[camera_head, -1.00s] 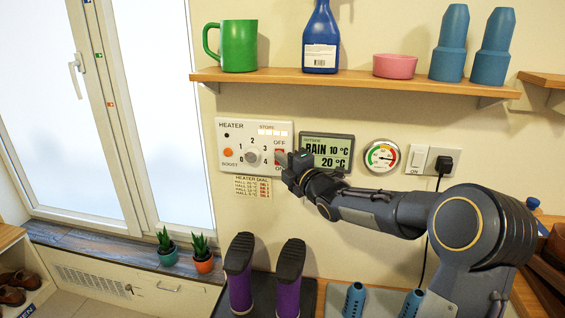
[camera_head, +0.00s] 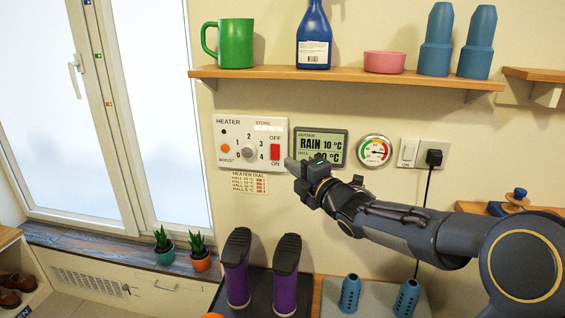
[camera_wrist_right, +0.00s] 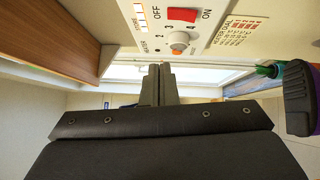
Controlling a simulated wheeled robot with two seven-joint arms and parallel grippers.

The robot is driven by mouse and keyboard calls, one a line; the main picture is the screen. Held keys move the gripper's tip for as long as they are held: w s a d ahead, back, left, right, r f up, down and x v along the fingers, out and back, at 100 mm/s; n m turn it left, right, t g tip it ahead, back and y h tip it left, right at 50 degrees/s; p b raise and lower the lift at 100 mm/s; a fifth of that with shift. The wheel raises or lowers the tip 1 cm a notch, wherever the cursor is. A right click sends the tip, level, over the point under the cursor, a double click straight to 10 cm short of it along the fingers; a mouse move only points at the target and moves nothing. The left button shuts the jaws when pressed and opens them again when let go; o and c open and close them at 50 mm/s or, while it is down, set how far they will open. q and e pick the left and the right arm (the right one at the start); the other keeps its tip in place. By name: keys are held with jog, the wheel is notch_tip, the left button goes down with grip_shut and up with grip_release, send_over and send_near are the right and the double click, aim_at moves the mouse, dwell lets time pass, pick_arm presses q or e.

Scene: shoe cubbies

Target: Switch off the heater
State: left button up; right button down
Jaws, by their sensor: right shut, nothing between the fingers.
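The white heater panel (camera_head: 232,162) is on the wall below the shelf. It has a dial (camera_head: 249,150) with numbers around it and a red switch (camera_head: 275,152), with OFF above and ON below. The red switch also shows in the right wrist view (camera_wrist_right: 181,15), between the two labels; I cannot tell which way it is tipped. My right gripper (camera_head: 290,163) is shut and empty, just right of the switch and apart from the panel. Its closed fingers (camera_wrist_right: 160,72) point past the dial in the wrist view. My left gripper is not in view.
A display (camera_head: 321,140) and a round gauge (camera_head: 374,151) are right of the panel, then a wall switch with a plug (camera_head: 433,157). Above, a shelf (camera_head: 345,81) holds a green mug, bottle, pink bowl and blue items.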

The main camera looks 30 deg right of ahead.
jog(key=shift+s+d, duration=0.2)
jog(key=shift+s, duration=0.9)
jog(key=shift+s, duration=0.1)
jog(key=s+a+f+m+g, duration=0.4)
jog(key=s+f+m, duration=0.25)
jog(key=s, duration=0.35)
jog(key=s+a+f+m+g, duration=0.4)
jog(key=s+f+m, duration=0.2)
jog(key=s+m, duration=0.25)
jog(key=s+a+f+m+g, duration=0.4)
jog(key=s+f+m, duration=0.25)
jog(key=s, duration=0.45)
notch_tip(320, 180, up, 17)
jog(key=s+g+y+p, duration=0.1)
jog(key=p, duration=1.6)
jog(key=shift+a+r+m, duration=0.2)
jog(key=shift+a+m, duration=0.15)
jog(key=shift+a, duration=0.1)
jog(key=c, duration=2.1)
grip_release()
